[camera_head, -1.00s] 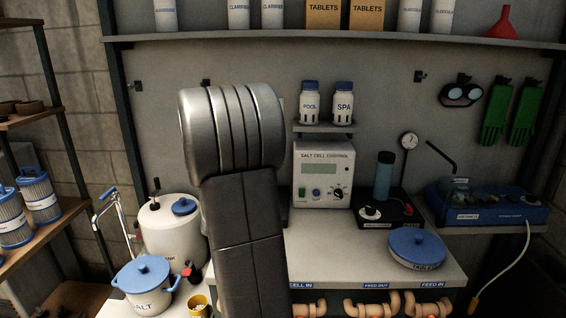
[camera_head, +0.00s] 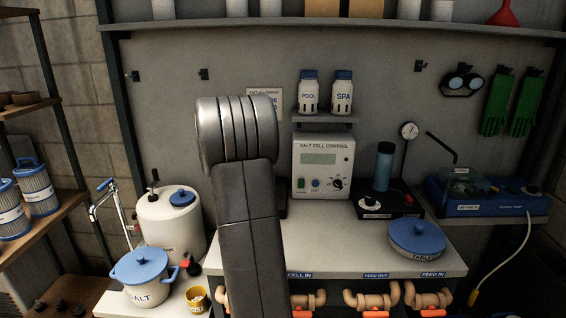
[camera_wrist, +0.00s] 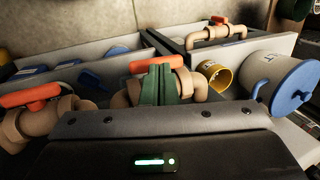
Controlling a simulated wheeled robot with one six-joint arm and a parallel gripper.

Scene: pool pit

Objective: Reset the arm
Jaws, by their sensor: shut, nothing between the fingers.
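My arm (camera_head: 247,200) stands up in the middle of the head view, a grey link with a ribbed silver joint on top. My gripper is not visible in that view. In the wrist view, the green fingers of my gripper (camera_wrist: 161,80) are together, with nothing between them. They point over the pipework, in front of a tan pipe with an orange valve handle (camera_wrist: 156,63). I cannot tell whether they touch it.
The bench holds the salt cell control box (camera_head: 323,167), a blue-lidded tablet tub (camera_head: 417,243), a salt pot (camera_head: 140,277) and a yellow cup (camera_head: 196,299). Orange-handled pipe valves (camera_head: 372,301) run along the front. An upper shelf (camera_head: 330,32) crosses the back wall.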

